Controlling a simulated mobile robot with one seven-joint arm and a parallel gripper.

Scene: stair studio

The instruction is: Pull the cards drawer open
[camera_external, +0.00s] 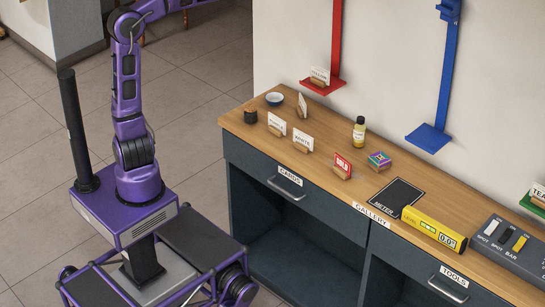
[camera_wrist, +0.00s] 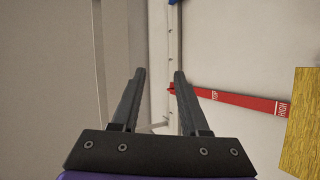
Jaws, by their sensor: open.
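The cards drawer (camera_external: 278,193) is the dark front at the left end of the wooden counter, with a CARDS label (camera_external: 290,176) and a grey bar handle (camera_external: 286,188). The drawer looks shut, flush with the cabinet. In the wrist view my gripper (camera_wrist: 159,78) is open and empty, its two black fingers apart and pointing at the wall. The gripper is outside the external view; only my purple arm shows there, raised to the left of the counter. The drawer is not in the wrist view.
On the counter (camera_external: 235,122) are a bowl (camera_external: 274,99), card holders, a bottle (camera_external: 359,132), a red SOLD sign (camera_external: 342,165) and a yellow level (camera_external: 434,229). The TOOLS drawer (camera_external: 446,288) is at right. Open shelf space lies below.

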